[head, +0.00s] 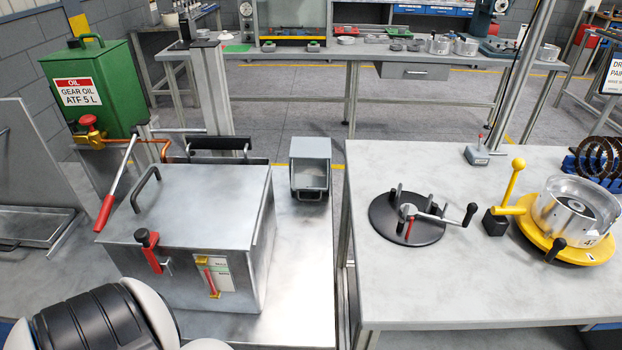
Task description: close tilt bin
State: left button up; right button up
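The small grey box at the right back of the metal bench, which I take to be the tilt bin (311,148), has a plain top and a handle low on its front. Its front appears tilted out, and I see into an opening between the top and the handle. No gripper touches it. Neither of my grippers is in view; only a black and white part of my own arm shows at the bottom left.
A large metal box (200,208) with a closed lid, handles and a red latch stands left of the bin. A green oil can (92,85) is behind it. A right table (440,285) carries a black round fixture (407,222) and a yellow-based drum (575,215). Bench in front of the bin is clear.

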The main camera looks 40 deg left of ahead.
aim_at(314, 190)
jog(key=k+l+u, duration=0.15)
jog(key=u, duration=0.3)
jog(key=k+l+u, duration=0.1)
jog(key=u, duration=0.35)
jog(key=k+u, duration=0.2)
jog(key=u, duration=0.25)
jog(key=i+j, duration=0.15)
jog(key=j, duration=0.25)
jog(key=i+j, duration=0.2)
jog(key=j, duration=0.2)
jog(key=i+j+u, duration=0.1)
jog(key=j, duration=0.3)
jog(key=i, duration=0.05)
